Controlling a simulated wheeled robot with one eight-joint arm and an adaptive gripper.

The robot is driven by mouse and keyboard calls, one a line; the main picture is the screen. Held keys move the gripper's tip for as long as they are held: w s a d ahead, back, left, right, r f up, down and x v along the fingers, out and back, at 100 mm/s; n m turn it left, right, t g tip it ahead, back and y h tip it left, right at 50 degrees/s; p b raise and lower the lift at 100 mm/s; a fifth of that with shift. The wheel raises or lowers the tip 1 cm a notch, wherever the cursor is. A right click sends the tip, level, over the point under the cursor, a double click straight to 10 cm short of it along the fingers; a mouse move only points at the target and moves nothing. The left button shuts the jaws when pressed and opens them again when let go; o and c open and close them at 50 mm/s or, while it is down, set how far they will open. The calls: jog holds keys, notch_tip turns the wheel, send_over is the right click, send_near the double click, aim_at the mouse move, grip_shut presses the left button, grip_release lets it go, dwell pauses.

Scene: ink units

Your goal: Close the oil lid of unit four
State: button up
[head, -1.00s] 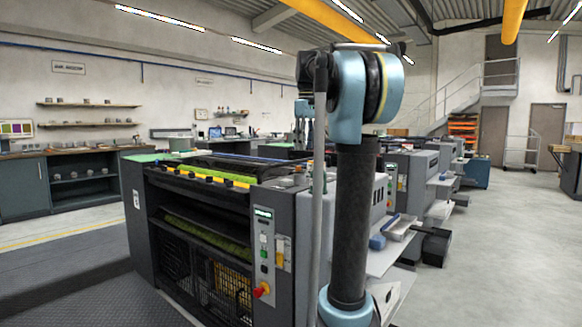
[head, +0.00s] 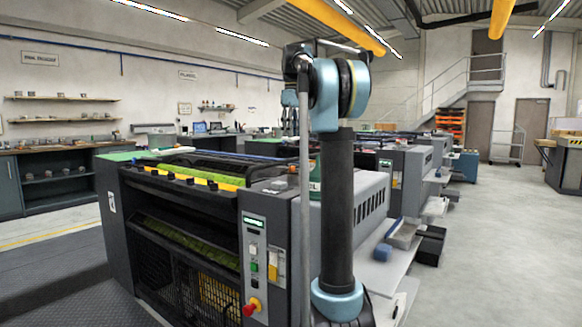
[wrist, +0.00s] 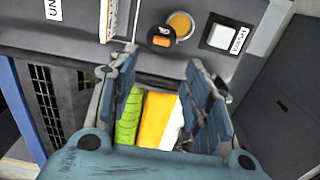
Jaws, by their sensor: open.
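In the wrist view, my gripper (wrist: 162,68) is open, its two blue-grey fingers apart with nothing gripped between them. Beyond the fingertips, on a dark grey machine face, is a round orange-yellow disc (wrist: 181,23) with a small black-and-orange cap (wrist: 160,37) beside it. These look like an oil opening and its lid, but I cannot be sure. A label at the upper left reads only "UN", so the unit number is not readable. In the head view, my gripper is hidden behind my arm.
A white square button (wrist: 220,37) is right of the disc. Green (wrist: 129,117) and yellow (wrist: 154,119) shapes lie beyond the fingers. In the head view, a large printing unit (head: 217,225) stands close at left, with more units behind. The floor (head: 500,240) is clear at right.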

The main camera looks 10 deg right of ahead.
aim_at(292, 170)
notch_tip(292, 170, down, 14)
jog(key=shift+s+a+r, duration=0.1)
jog(key=shift+r, duration=0.15)
jog(key=shift+c, duration=0.2)
jog(key=c, duration=1)
